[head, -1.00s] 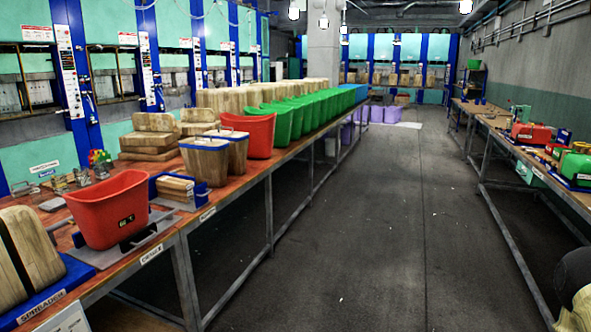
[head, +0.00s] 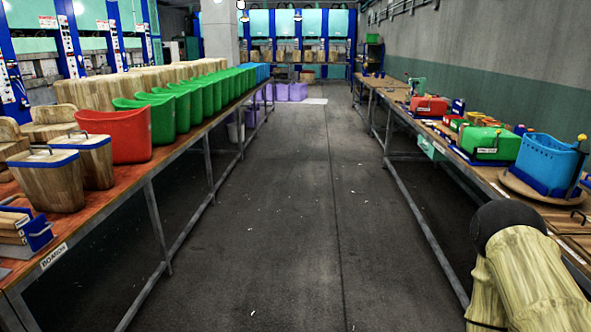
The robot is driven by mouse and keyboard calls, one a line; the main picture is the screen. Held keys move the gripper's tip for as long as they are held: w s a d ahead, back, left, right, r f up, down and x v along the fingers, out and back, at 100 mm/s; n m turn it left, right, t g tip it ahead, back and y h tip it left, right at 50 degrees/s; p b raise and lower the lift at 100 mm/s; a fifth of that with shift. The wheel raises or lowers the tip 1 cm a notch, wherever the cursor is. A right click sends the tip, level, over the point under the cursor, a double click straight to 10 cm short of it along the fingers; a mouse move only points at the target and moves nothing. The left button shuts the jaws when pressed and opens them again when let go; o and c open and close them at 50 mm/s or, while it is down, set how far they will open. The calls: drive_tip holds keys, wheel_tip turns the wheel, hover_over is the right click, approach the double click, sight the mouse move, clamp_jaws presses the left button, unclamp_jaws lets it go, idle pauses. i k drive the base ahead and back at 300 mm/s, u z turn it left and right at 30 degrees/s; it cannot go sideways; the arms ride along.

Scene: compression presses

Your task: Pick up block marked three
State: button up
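I cannot make out any block marked three. A small stack of wooden pieces in a blue holder (head: 22,228) lies at the near left, partly cut off by the frame. A pale wood-textured part with a dark round joint (head: 510,225), which looks like my arm, shows at the lower right. My gripper is not in view.
The left table (head: 110,205) carries a red bin (head: 116,136) and a row of green bins (head: 165,120). The right table (head: 440,140) holds a blue basket (head: 547,163) and a green box (head: 487,144). The aisle floor (head: 280,240) between them is clear.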

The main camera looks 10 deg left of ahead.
sight(50, 180)
drive_tip(key=u, duration=0.1)
drive_tip(key=i, duration=1.6)
drive_tip(key=u, duration=0.7)
drive_tip(key=i, duration=1.2)
drive_tip(key=u, duration=1.85)
drive_tip(key=i, duration=0.75)
drive_tip(key=u, duration=0.6)
